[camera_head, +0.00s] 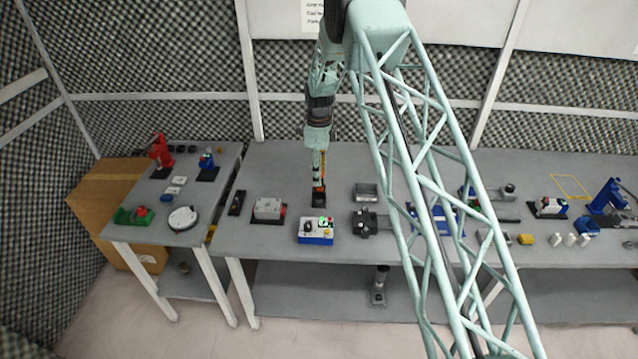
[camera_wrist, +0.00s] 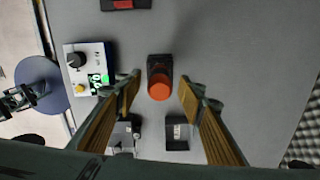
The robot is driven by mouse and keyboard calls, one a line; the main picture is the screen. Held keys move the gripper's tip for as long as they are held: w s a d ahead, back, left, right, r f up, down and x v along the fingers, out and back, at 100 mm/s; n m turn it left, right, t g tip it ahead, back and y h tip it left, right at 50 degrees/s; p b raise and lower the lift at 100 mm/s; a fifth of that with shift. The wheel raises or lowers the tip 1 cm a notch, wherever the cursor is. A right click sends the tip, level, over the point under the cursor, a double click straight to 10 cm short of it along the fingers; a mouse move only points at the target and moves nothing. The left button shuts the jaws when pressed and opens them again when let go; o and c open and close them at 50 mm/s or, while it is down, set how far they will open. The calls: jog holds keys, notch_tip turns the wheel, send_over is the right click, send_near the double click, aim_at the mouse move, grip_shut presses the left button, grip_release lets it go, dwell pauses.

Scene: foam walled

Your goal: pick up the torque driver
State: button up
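What I take to be the torque driver (camera_wrist: 159,90) stands upright in a black holder, its round orange-red end facing my wrist camera. In the head view the driver (camera_head: 319,189) shows as a small orange part above the dark base on the middle table. My gripper (camera_wrist: 159,80) is open, with one finger on each side of the orange end and visible gaps between. In the head view my gripper (camera_head: 318,168) points straight down just above the holder. Whether the fingertips reach down beside the driver is hard to tell.
A blue-and-white box with a green display (camera_head: 316,231) stands in front of the holder. A grey box (camera_head: 268,208) lies to its left. A dark tray (camera_head: 366,191) and a dark fixture (camera_head: 365,222) stand to its right. Bare tabletop lies behind the holder.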

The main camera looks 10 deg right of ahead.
jog(key=shift+f, duration=1.3)
jog(key=shift+c, duration=0.7)
jog(key=c, duration=0.9)
jog(key=shift+r, duration=0.1)
jog(key=shift+r+b, duration=0.6)
jog(key=shift+r, duration=4.45)
